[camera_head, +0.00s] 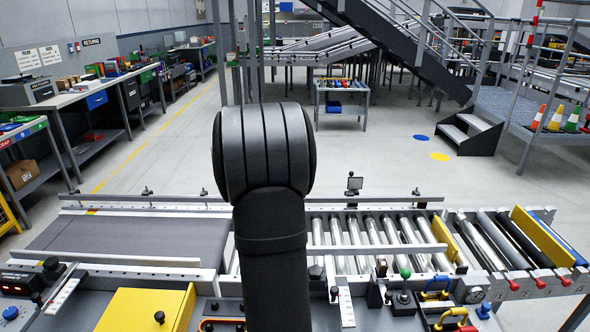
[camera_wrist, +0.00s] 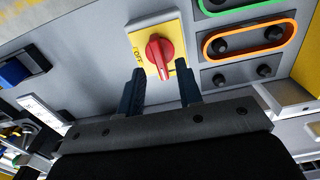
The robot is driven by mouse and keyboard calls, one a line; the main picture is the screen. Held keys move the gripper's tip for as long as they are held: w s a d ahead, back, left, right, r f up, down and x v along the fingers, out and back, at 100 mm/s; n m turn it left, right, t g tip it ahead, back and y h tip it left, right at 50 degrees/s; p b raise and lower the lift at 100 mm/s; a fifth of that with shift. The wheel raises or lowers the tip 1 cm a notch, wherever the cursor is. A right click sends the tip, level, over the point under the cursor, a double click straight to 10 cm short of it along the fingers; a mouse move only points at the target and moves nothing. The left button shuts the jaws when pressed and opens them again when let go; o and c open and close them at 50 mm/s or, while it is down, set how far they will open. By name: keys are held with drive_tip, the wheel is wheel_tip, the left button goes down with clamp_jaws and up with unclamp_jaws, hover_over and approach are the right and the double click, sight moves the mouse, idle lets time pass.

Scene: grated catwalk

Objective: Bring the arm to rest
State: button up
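My gripper (camera_wrist: 160,70) shows in the wrist view with its two dark fingers apart and nothing held between them. Just beyond the fingertips is a red rotary knob (camera_wrist: 158,52) on a yellow plate (camera_wrist: 138,39) with "OFF" printed beside it. The knob lies in line with the gap between the fingers; I cannot tell how far off it is. In the head view my dark arm rises through the middle of the picture, and my gripper is hidden there.
In the wrist view, black buttons in an orange oval frame (camera_wrist: 244,40) sit right of the knob. In the head view, a grey belt (camera_head: 125,240) and a roller conveyor (camera_head: 375,236) run across behind the console. A yellow box-like cover (camera_head: 135,308) stands at front left. Open floor lies beyond.

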drive_tip(key=shift+f, duration=1.25)
wheel_tip(320, 180, up, 17)
wheel_tip(320, 180, down, 17)
drive_tip(key=shift+f, duration=0.1)
drive_tip(key=n, duration=1)
idle(0.5)
idle(0.6)
